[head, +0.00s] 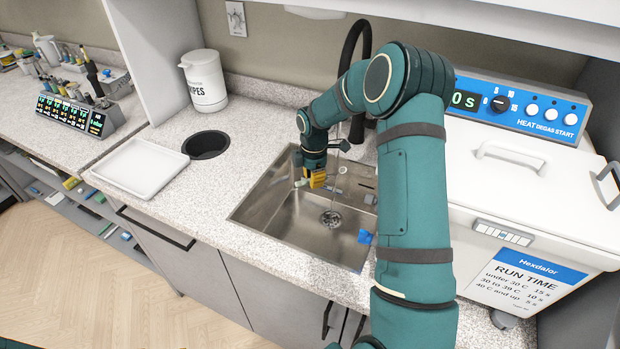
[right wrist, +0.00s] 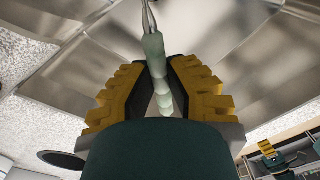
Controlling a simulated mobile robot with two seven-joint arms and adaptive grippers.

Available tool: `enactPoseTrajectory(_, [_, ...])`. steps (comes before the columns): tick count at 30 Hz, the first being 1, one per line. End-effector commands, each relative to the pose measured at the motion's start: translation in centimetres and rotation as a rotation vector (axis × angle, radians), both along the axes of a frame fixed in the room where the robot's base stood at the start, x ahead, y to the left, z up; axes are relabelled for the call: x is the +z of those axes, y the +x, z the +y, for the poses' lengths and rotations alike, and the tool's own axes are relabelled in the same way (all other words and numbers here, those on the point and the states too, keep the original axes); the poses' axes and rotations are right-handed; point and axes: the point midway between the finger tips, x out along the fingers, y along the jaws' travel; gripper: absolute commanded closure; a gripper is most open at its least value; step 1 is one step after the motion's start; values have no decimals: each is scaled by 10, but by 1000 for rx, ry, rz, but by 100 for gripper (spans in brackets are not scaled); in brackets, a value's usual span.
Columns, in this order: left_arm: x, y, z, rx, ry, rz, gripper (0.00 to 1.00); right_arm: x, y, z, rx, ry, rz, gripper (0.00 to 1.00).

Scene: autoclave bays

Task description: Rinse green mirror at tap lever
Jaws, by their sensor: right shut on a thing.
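My right gripper (head: 312,181), with yellow and black fingers, is over the left part of the steel sink (head: 296,222). In the right wrist view my right gripper (right wrist: 162,85) is shut on the pale green handle of the mirror (right wrist: 155,55). A thin metal shank leaves the handle at the top; the mirror's head cannot be made out. In the head view a small pale green end of the mirror (head: 300,183) shows beside the fingers. The black tap (head: 351,48) arches behind my right arm; its lever is not clearly visible.
A blue piece (head: 365,237) lies at the sink's right side. A white tray (head: 141,167), a round black counter opening (head: 206,145) and a wipes tub (head: 204,80) are left of the sink. The white ultrasonic cleaner (head: 530,185) stands close on the right.

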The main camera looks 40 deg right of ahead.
Motion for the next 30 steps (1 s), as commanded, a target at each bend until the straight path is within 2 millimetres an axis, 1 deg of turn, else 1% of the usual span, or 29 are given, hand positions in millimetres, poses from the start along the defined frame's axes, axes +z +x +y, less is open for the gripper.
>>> enactPoseTrajectory(8, [0,0,0,0,0,0,54,0,0,0,0,0,0,100])
enactPoseTrajectory(20, [2,0,0,0,0,0,54,0,11,4,0,1,-1,100])
enactPoseTrajectory(30, [2,0,0,0,0,0,54,0,9,4,0,0,0,100])
